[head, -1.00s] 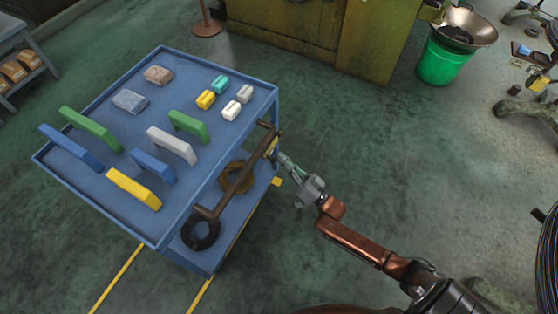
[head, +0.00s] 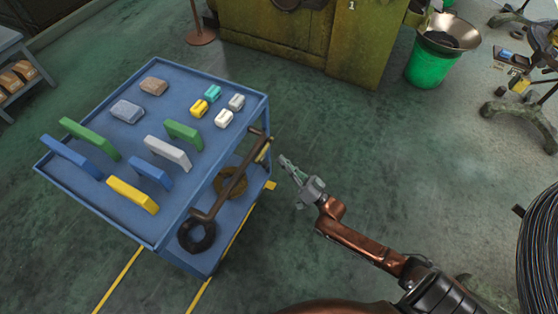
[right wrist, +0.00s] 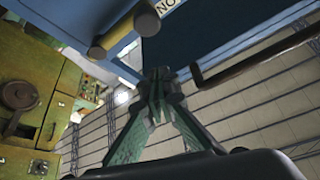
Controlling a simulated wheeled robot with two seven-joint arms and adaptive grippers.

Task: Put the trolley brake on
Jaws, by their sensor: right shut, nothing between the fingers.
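The blue trolley (head: 95,205) stands at the left of the head view, with a brown push handle (head: 233,178) along its right end. A small yellow piece (head: 271,185), perhaps the brake pedal, sticks out low at that end. My right gripper (head: 284,160) is shut and empty, just right of the handle and apart from the trolley. In the right wrist view its fingertips (right wrist: 157,75) meet below a blue part of the trolley (right wrist: 195,30). My left gripper is not in view.
Coloured blocks and a black ring (head: 197,236) are on the trolley. A yellow-green machine (head: 300,40) stands behind, with a green bucket (head: 432,66) to its right. A cable coil (head: 540,245) is at the right edge. The floor between is clear.

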